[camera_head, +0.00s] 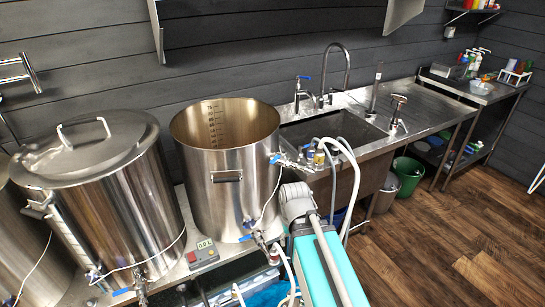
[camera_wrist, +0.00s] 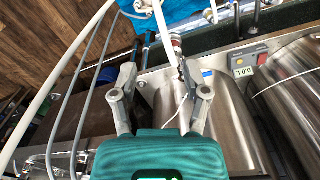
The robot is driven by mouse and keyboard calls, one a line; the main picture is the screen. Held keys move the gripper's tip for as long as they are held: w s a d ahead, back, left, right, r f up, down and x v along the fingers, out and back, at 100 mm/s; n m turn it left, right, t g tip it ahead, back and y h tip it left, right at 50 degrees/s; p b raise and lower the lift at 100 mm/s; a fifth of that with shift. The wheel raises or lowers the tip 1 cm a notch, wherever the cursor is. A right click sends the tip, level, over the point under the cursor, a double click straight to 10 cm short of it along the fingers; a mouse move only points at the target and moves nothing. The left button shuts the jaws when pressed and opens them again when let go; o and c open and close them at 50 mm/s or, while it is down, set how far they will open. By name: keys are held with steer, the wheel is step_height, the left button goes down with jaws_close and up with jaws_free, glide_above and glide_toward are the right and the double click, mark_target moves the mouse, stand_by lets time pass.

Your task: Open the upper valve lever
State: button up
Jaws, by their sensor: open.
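A lower valve with a blue lever (camera_head: 246,238) sits near the kettle's base. In the wrist view, my gripper (camera_wrist: 157,74) is open, its two grey fingers apart with no lever visibly held between them. The kettle's steel wall (camera_wrist: 225,115) lies to the right of and behind the fingers. I cannot clearly make out the upper lever in the wrist view. In the head view, my arm hides the gripper's fingers.
A lidded kettle (camera_head: 110,200) stands to the left. A small controller (camera_head: 203,251) is at the front of the open kettle. Pale hoses (camera_head: 347,165) loop close to my arm. A sink (camera_head: 335,128) and counter are behind right. Open wooden floor (camera_head: 425,245) lies right.

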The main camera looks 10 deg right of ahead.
mark_target(274, 159)
steer(key=w+r+m+p, duration=0.8)
steer(key=w+r+p, duration=1.7)
steer(key=w, duration=0.3)
steer(key=shift+r, duration=0.2)
steer(key=shift+w+f, duration=0.1)
steer(key=shift+f, duration=0.15)
step_height(274, 159, down, 13)
steer(key=b, duration=1.3)
steer(key=shift+f+b, duration=0.2)
steer(key=shift+b, duration=0.1)
jaws_close()
